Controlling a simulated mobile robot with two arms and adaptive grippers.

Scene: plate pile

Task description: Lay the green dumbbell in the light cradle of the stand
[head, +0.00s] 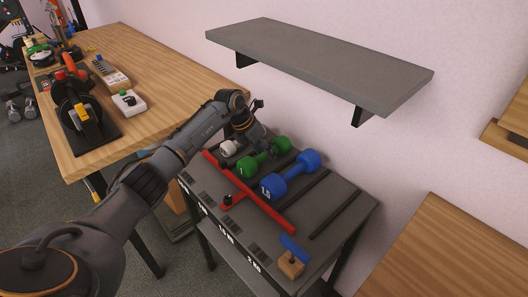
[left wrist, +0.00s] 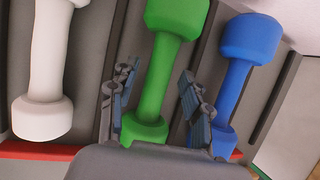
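The green dumbbell (head: 248,168) lies on the stand (head: 345,232) between a white dumbbell (head: 229,148) and a blue dumbbell (head: 297,172). My left gripper (head: 262,143) is over the green dumbbell's far part. In the left wrist view my left gripper (left wrist: 157,98) is open, with one finger on each side of the green dumbbell's handle (left wrist: 156,80). Gaps show between the fingers and the handle. The white dumbbell (left wrist: 45,70) is to the left and the blue dumbbell (left wrist: 235,75) to the right. My right gripper is not in view.
A red bar (head: 275,217) runs along the stand's front. A wooden block with a blue top (head: 291,264) sits at the stand's near right corner. A grey wall shelf (head: 320,62) hangs above. A wooden workbench (head: 140,60) with tools is at left.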

